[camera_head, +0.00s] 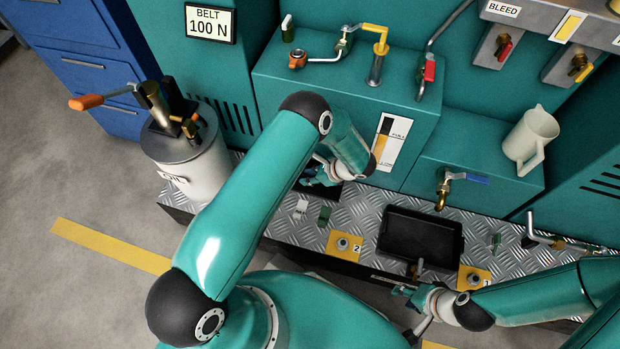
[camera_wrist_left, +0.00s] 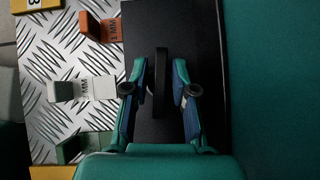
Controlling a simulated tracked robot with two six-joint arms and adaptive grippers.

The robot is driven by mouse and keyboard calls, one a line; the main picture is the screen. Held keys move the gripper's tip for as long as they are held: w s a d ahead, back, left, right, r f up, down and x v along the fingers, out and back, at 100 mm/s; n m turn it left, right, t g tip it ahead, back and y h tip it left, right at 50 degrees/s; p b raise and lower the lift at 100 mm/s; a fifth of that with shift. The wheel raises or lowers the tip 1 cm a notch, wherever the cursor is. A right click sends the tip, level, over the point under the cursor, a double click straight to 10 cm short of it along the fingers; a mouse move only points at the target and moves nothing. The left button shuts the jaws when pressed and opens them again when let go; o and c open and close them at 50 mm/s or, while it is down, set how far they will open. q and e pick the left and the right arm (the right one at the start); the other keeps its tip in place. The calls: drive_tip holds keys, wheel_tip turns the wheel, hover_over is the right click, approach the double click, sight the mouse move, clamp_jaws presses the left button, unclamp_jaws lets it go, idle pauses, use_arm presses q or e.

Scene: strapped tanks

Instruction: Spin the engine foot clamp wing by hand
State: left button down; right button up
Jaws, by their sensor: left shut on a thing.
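My left gripper (camera_head: 322,174) is low over the steel deck, partly hidden by its own arm in the head view. In the left wrist view its fingers (camera_wrist_left: 159,72) stand on both sides of an upright black bar (camera_wrist_left: 160,92), which looks like the clamp wing, and are shut on it. The bar stands over a dark flat plate (camera_wrist_left: 206,30); its lower part is hard to make out. My right gripper (camera_head: 405,312) is at the deck's front edge, its fingers apart and nothing seen between them.
Small shims lie beside the dark plate: orange (camera_wrist_left: 101,27), grey (camera_wrist_left: 84,88) and green (camera_wrist_left: 70,150). A black tray (camera_head: 420,250) and yellow pads 2 (camera_head: 333,250) and 1 (camera_head: 484,272) are on the deck. An oil can (camera_head: 190,165) stands left; a jug (camera_head: 531,138) right.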

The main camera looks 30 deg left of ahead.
use_arm(q)
drive_tip(key=shift+w+f+n+g+b, duration=0.15)
drive_tip(key=shift+n+g+b, duration=0.65)
drive_tip(key=shift+n+b, duration=0.4)
drive_tip(key=shift+r+n+h, duration=0.2)
drive_tip(key=shift+n+h, duration=0.1)
drive_tip(key=c, duration=1.1)
unclamp_jaws()
drive_tip(key=shift+r, duration=0.1)
